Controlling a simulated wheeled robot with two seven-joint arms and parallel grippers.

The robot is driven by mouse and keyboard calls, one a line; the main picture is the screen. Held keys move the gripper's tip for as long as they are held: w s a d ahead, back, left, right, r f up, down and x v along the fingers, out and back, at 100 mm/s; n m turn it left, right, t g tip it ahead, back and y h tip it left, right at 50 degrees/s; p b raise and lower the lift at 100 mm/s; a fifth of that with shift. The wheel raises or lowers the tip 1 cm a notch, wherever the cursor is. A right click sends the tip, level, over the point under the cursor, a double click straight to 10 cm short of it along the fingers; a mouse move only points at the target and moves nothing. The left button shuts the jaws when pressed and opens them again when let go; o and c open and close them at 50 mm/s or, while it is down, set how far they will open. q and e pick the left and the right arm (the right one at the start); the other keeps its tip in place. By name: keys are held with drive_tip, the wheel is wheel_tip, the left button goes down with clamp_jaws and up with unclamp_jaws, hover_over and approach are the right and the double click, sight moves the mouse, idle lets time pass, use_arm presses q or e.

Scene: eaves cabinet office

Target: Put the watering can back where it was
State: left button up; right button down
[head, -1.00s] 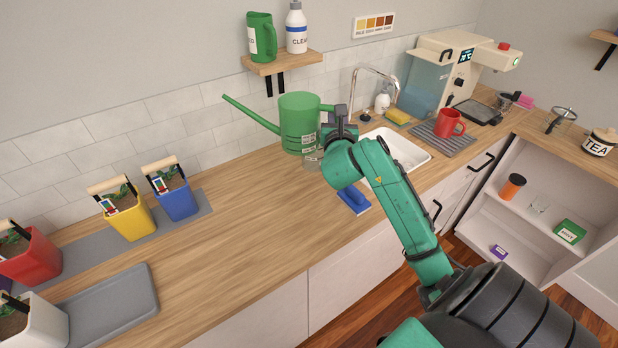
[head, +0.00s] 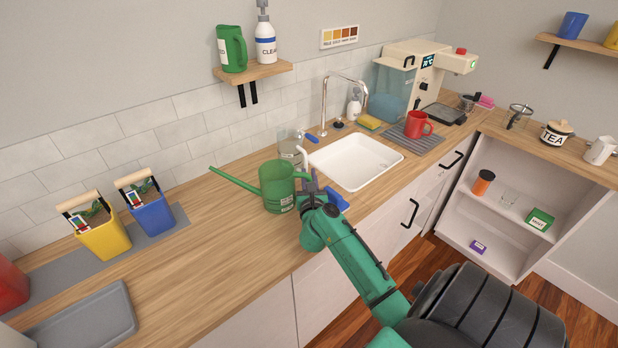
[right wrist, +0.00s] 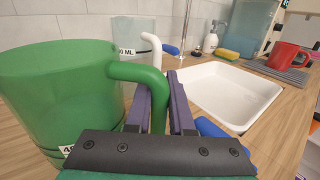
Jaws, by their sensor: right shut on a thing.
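The green watering can (head: 276,190), with a long spout pointing left, is upright over the wooden counter, left of the sink. Its base is on or very close to the counter; I cannot tell which. My right gripper (head: 309,187) is shut on its handle, at the can's right side. In the right wrist view the green can (right wrist: 60,95) fills the left, and its handle (right wrist: 158,112) runs between the two purple fingers (right wrist: 166,108). My left gripper is not in view.
A clear measuring jug (head: 289,151) stands just behind the can. The sink (head: 356,163) and a blue item (head: 336,199) are to the right. Yellow (head: 104,238) and blue (head: 152,214) planters stand left on a grey mat. The counter between them and the can is clear.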

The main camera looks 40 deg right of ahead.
drive_tip(key=c, duration=0.8)
unclamp_jaws()
drive_tip(key=shift+s, duration=0.1)
drive_tip(key=shift+s+a, duration=0.2)
drive_tip(key=b+v, duration=0.2)
drive_tip(key=v, duration=0.9)
drive_tip(key=shift+s+a, duration=0.15)
drive_tip(key=shift+s, duration=0.05)
